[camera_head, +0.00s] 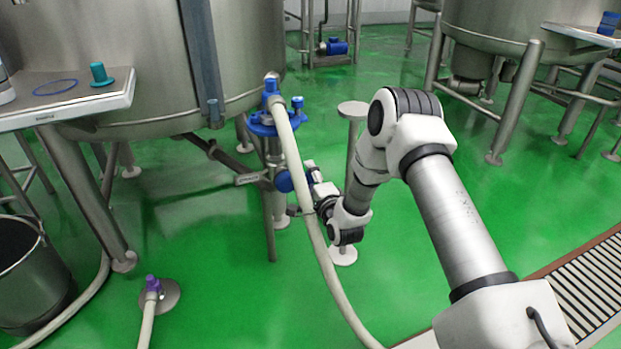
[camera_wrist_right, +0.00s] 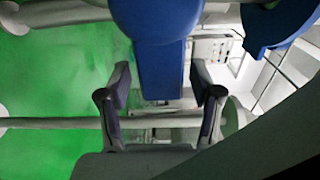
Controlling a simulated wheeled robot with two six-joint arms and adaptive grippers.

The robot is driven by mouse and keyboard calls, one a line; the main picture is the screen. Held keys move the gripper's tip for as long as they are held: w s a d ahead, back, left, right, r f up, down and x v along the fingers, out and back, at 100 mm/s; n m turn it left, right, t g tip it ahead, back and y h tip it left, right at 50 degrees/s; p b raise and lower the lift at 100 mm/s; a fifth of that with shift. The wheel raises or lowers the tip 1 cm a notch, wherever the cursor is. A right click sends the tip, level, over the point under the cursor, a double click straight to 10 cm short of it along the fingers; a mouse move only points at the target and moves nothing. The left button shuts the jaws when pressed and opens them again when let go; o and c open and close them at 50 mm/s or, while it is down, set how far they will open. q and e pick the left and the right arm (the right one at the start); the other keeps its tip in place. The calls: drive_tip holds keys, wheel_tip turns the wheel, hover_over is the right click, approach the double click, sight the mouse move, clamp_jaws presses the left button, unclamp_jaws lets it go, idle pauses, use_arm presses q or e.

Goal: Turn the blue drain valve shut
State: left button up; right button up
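The blue drain valve (camera_head: 286,181) sits on the metal pipework under the left tank, behind the pale hose in the head view. In the right wrist view its blue handle (camera_wrist_right: 161,68) hangs from a rounded blue body at the top. My right gripper (camera_head: 312,175) is just right of the valve. In the wrist view the right gripper (camera_wrist_right: 161,88) is open, its two fingers on either side of the handle with visible gaps. The handle's end reaches between the fingertips. My left gripper is not in view.
A pale hose (camera_head: 312,225) runs down from a blue fitting (camera_head: 272,116) close to the valve and my right wrist. A metal post with a round top (camera_head: 352,109) stands behind my right arm. A bucket (camera_head: 28,275) stands at left. Green floor is open around.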

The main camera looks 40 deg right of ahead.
drive_tip(key=shift+s, duration=0.1)
drive_tip(key=v, duration=1.2)
